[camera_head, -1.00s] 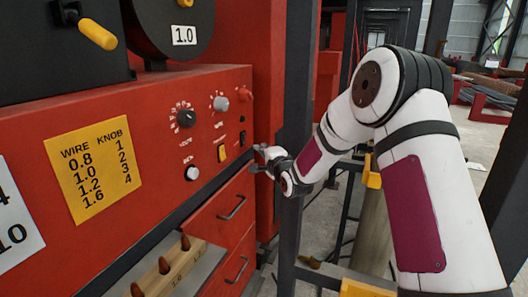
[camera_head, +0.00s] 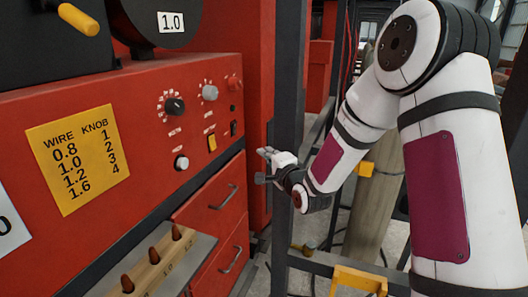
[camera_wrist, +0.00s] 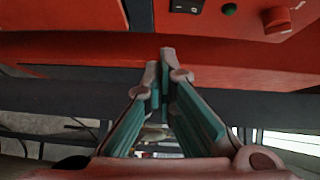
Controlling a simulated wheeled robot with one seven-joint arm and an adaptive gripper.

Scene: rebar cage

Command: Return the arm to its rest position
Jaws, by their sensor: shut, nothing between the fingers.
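My gripper (camera_head: 264,165) is at the right edge of the red machine's front, beside the control panel and clear of its knobs in the picture. In the wrist view my gripper (camera_wrist: 163,68) has its two fingers drawn together at the tips, with nothing between them. My white arm, with dark red patches, comes down from the upper right and is bent at the elbow.
The red control panel (camera_head: 140,130) has knobs, a yellow switch and a wire/knob chart (camera_head: 77,158). Drawers (camera_head: 219,197) are below it. A wooden block with brown pegs (camera_head: 155,262) lies on a shelf. A dark post (camera_head: 288,150) stands close behind my gripper.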

